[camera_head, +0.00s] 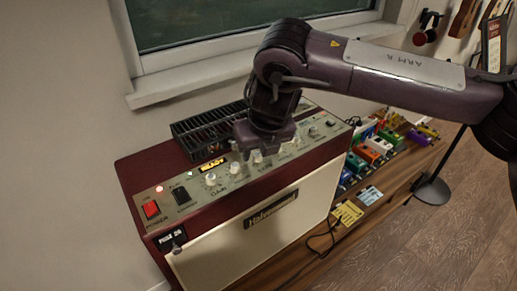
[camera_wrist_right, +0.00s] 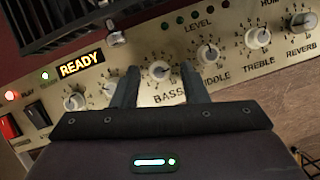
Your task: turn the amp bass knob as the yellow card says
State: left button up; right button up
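The amp (camera_head: 250,225) is a dark red cabinet with a cream front and a sloped control panel. In the head view my right gripper (camera_head: 262,153) is over the panel and covers part of the knob row. The yellow card (camera_head: 347,212) lies right of the amp; its writing is too small to read. My left gripper is not in view.
A lit READY display (camera_wrist_right: 81,64) is at left. A black slotted rack (camera_head: 208,130) stands behind the panel. Several coloured pedals (camera_head: 378,145) and a blue card (camera_head: 370,195) are at right.

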aim_at(264, 171)
jog(key=v, duration=0.7)
jog(key=shift+r, duration=0.35)
jog(key=shift+s+f, duration=0.1)
jog(key=shift+s, duration=0.05)
